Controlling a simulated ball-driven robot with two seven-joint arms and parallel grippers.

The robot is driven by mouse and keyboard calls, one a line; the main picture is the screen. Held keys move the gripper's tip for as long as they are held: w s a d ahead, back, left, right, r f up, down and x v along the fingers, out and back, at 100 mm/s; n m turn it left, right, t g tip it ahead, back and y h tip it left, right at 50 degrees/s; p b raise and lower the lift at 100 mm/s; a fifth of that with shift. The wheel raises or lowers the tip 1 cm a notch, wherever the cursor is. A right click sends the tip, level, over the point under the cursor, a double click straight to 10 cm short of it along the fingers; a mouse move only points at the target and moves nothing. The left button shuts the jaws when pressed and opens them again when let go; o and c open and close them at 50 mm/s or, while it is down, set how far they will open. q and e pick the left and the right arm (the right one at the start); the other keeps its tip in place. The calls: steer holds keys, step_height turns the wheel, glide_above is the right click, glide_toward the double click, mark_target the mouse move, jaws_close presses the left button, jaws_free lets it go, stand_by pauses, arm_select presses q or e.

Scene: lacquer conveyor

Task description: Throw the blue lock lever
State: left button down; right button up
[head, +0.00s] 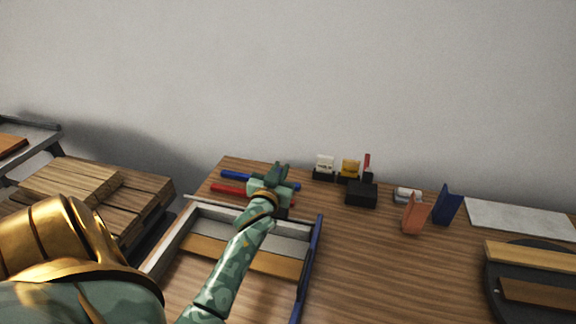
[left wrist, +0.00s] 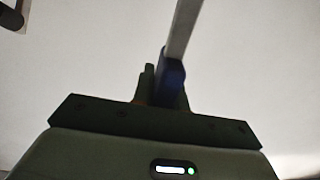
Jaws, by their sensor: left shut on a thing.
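Two bars, one blue and one red, lie near the back left of the wooden table. The blue lever (head: 236,176) is partly covered by my left gripper (head: 277,174). The red bar (head: 232,189) runs just in front of it. In the left wrist view, the fingers of my left gripper (left wrist: 160,88) are shut around a dark blue grip (left wrist: 172,74), from which a pale flat bar extends upward. The contact point is hidden in the head view. My right gripper is not in view.
A tray (head: 318,250) with a blue right side lies under my left forearm. Black blocks (head: 361,195) with small white, yellow and red pieces stand right of the gripper. Orange (head: 414,213) and blue (head: 447,205) upright pieces stand farther right. Wooden planks (head: 70,184) are at left.

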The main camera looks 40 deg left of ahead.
arm_select(q)
steer(key=s+a+f+n+p, duration=0.2)
steer(key=s+a+n+p, duration=0.2)
steer(key=a+n+p, duration=0.2)
steer(key=shift+a+f+n, duration=0.15)
steer(key=shift+a+n, duration=0.55)
steer(key=shift+n, duration=0.5)
steer(key=shift+s, duration=0.1)
steer(key=c, duration=1.4)
jaws_free()
steer(key=shift+a, duration=0.1)
steer(key=p+v, duration=0.2)
steer(key=v, duration=1.4)
steer(key=shift+s, duration=0.15)
